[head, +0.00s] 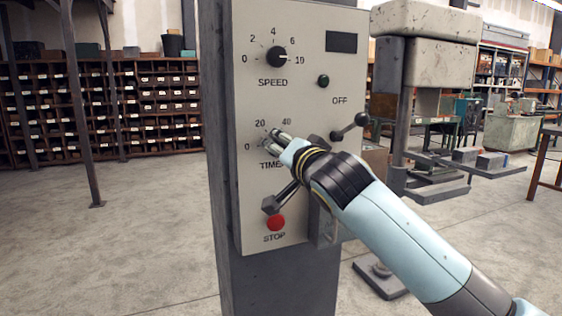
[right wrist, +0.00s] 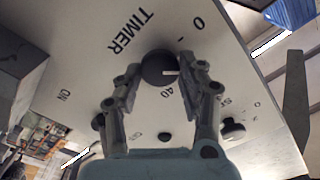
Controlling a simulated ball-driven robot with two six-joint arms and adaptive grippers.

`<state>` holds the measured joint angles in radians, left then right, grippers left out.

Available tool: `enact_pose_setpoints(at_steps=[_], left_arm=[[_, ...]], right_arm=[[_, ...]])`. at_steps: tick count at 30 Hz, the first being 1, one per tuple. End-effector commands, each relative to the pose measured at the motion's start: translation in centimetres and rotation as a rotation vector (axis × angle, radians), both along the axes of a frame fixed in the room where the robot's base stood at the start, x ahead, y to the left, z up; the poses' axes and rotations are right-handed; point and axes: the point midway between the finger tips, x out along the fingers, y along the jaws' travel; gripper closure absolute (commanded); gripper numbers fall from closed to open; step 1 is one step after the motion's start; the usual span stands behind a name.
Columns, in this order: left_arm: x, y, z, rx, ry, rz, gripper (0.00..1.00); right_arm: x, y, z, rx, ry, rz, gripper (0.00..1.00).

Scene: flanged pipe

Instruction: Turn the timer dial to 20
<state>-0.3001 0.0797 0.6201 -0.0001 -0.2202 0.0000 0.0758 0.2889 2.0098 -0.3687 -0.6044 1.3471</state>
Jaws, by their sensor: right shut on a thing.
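The timer dial (right wrist: 158,68) is a dark round knob with a white mark. In the right wrist view it sits between the two fingertips of my right gripper, which is shut on it. The white mark points right, toward the right finger. The 0 and 40 labels show there; the 20 label is hidden behind that finger. In the head view my right gripper (head: 275,143) reaches the panel (head: 300,105) from the right and covers most of the dial; 0, 20 and 40 are readable around it. My left gripper is not in view.
Above the timer are the speed dial (head: 277,57) and a dark green button (head: 323,81). A ball-ended lever (head: 350,126) sticks out to the right, near my wrist. A red stop button (head: 276,222) is below.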

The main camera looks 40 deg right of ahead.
Motion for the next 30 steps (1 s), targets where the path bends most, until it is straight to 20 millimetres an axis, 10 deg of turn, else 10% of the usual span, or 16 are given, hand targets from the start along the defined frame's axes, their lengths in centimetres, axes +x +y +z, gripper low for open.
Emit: enact_pose_setpoints(at_steps=[30], left_arm=[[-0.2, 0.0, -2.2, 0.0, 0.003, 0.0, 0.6]], right_arm=[[0.0, -0.1, 0.0, 0.293, -0.073, -0.001, 0.93]])
